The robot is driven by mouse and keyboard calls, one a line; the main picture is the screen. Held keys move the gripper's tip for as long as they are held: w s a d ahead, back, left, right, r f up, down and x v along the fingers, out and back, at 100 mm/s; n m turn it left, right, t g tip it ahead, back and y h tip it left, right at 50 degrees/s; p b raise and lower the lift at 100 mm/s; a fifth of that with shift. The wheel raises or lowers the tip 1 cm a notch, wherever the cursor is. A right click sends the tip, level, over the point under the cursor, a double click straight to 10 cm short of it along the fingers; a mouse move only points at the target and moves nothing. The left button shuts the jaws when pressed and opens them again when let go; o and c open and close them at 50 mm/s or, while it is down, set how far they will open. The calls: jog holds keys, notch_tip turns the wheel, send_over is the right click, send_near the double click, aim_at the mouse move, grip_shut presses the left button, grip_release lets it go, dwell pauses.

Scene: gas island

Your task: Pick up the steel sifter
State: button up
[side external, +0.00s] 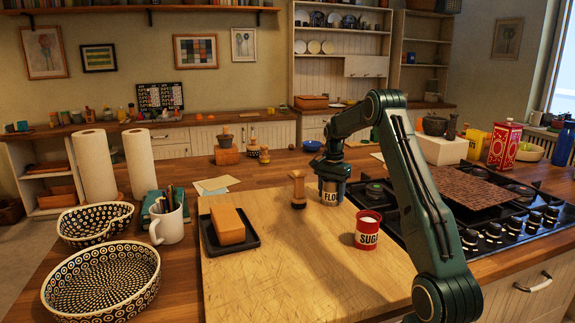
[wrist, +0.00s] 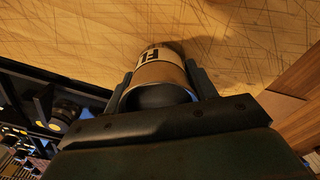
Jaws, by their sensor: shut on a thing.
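The steel sifter, a metal can with a pale label reading "FLO", is at the far right part of the wooden board in the side external view (side external: 330,198). My gripper (side external: 332,177) comes down on it from above and is shut on it. In the wrist view the sifter (wrist: 160,74) sits between the two fingers, one on each side, with its label partly in sight. Its upper end is partly hidden by my gripper. It looks roughly upright. I cannot tell whether its base touches the board.
A red sugar tin (side external: 368,231) stands on the board (side external: 290,270) nearer the camera. A wooden-topped shaker (side external: 298,190) stands just left of the sifter. A black dish (side external: 211,240) holds an orange block (side external: 228,225). The gas hob (side external: 400,215) lies to the right.

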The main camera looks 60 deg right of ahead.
jog(key=shift+r, duration=0.2)
notch_tip(320, 180, up, 20)
jog(key=shift+f, duration=0.2)
dwell(0.5)
jog(key=shift+o, duration=0.5)
jog(key=shift+c, duration=0.5)
dwell(0.6)
jog(key=shift+r, duration=0.1)
